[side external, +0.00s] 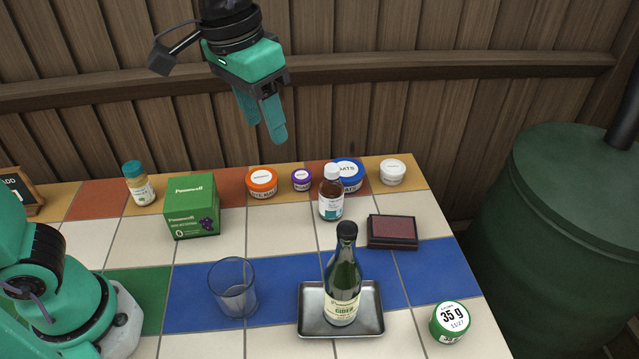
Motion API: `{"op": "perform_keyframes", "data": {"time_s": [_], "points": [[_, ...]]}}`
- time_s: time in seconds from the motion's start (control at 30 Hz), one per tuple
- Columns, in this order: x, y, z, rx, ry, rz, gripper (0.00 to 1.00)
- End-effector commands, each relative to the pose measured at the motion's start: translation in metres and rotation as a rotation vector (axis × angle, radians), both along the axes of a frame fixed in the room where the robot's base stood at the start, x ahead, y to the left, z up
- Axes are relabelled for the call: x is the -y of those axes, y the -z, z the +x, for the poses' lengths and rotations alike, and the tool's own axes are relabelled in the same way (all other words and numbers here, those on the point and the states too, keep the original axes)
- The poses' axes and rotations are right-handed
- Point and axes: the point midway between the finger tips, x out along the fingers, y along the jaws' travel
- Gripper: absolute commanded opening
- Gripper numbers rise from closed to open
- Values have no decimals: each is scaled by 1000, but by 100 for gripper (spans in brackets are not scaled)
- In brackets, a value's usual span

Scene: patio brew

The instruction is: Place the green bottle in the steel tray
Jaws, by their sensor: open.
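The green bottle (343,280), with a black cap and a cider label, stands upright in the steel tray (311,325) at the front of the table. Its base is inside the tray's rim. My gripper (267,128) is open and empty, high above the back of the table. It is up and to the left of the bottle in the picture, well apart from it.
A clear glass (233,288) stands left of the tray, and a green-and-white tub (450,322) right of it. Behind are a brown bottle (331,195), a dark red box (392,231), a green carton (192,207) and several small tubs. The blue tiles are partly clear.

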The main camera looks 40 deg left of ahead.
Motion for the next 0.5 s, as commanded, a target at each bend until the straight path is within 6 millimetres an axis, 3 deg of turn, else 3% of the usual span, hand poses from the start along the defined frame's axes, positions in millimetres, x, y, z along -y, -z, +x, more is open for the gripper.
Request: {"op": "perform_keyframes", "data": {"time_s": [0.03,0.2,0.5], "points": [[-17,1,-4,21,-21,-7,48],[-65,12,-20,93,-72,-20,48],[-133,44,-59,226,-161,-13,48]]}}
